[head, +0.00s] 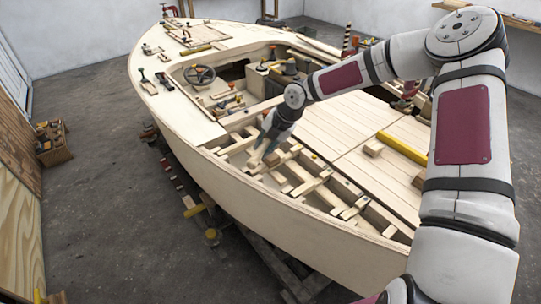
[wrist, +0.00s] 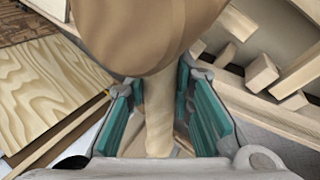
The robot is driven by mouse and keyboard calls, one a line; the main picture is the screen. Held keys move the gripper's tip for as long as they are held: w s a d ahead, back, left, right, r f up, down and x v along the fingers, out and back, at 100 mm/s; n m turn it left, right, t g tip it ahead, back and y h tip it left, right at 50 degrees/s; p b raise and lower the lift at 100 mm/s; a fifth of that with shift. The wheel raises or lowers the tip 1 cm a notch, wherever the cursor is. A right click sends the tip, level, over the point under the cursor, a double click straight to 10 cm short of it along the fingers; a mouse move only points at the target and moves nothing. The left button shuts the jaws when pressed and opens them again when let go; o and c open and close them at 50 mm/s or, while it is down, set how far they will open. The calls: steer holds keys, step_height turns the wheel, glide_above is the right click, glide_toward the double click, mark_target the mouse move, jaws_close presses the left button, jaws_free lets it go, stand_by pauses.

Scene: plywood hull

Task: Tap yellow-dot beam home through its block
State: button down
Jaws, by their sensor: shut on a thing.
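My gripper (head: 268,138) is over the open, framed part of the hull. In the wrist view its teal fingers (wrist: 163,118) are shut around the pale handle (wrist: 159,105) of a wooden mallet. The mallet's large brown head (wrist: 150,32) fills the top of that view; it shows small and brown just below the fingers in the head view (head: 271,159). Several pale beams (head: 311,185) lie across the hull's frames near and right of the mallet.
The plywood hull's near side (head: 270,205) rises between the floor and the beams. Planked decking (head: 375,130) with a yellow bar (head: 402,148) and a small wood block (head: 373,148) lies to the right. A steering wheel (head: 200,74) and loose tools sit further forward.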

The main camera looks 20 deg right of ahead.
step_height(320, 180, down, 5)
steer(key=b, duration=0.2)
steer(key=shift+r+p, duration=1)
steer(key=shift+r, duration=1.7)
